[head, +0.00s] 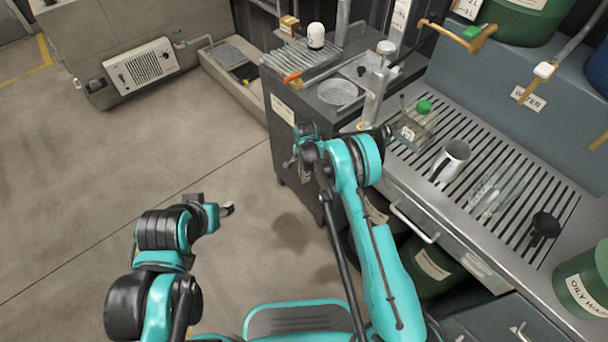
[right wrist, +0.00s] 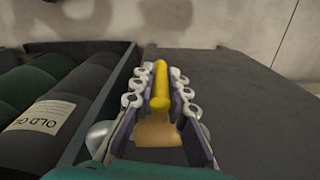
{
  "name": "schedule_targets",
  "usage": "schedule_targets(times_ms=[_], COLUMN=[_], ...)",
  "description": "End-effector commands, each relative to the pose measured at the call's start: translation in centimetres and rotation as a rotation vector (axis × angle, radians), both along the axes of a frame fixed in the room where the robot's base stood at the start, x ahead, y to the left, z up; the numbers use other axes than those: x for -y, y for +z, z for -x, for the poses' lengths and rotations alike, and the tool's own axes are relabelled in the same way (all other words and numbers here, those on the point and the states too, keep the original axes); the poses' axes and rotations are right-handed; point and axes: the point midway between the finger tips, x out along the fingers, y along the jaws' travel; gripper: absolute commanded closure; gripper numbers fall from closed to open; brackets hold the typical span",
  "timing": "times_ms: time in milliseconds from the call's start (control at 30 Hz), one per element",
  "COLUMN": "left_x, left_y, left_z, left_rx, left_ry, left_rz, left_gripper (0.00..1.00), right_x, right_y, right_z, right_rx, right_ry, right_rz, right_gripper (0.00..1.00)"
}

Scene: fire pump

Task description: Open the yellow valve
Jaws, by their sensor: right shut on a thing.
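The yellow valve handle (right wrist: 161,85) shows in the right wrist view as a yellow bar between the two fingers of my right gripper (right wrist: 161,92). The fingers are shut on it from both sides, and a tan block-like part shows below it. In the head view my right gripper (head: 303,150) is at the front of the dark cabinet beside the sink, and the valve is hidden there by the gripper and arm. My left gripper (head: 224,209) is over open floor at the left, away from the valve. Its fingers are too small to tell open from shut.
A slatted metal counter (head: 500,160) at the right holds a metal mug (head: 452,161), a green-capped bottle (head: 415,120) and a black-headed item (head: 544,226). A green drum (head: 585,280) stands at the lower right. Open floor (head: 120,190) lies to the left.

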Motion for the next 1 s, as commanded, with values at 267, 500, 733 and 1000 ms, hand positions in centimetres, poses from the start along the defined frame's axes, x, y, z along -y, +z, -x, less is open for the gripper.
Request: schedule_targets(times_ms=[267,500,733,1000], left_x=[0.00,0.00,0.00,0.00], left_y=[0.00,0.00,0.00,0.00], left_z=[0.00,0.00,0.00,0.00], left_rx=[0.000,0.000,0.000,0.000], left_ry=[0.000,0.000,0.000,0.000], left_rz=[0.000,0.000,0.000,0.000], left_gripper=[0.52,0.52,0.52,0.52], right_x=[-0.09,-0.30,-0.46,-0.67], right_y=[0.03,0.11,0.23,0.36], right_z=[-0.18,-0.49,-0.75,-0.93], right_rx=[0.125,0.273,0.389,0.463], right_ry=[-0.001,-0.002,-0.002,0.000], right_rz=[-0.091,-0.199,-0.282,-0.337], right_gripper=[1.00,1.00,1.00,1.00])
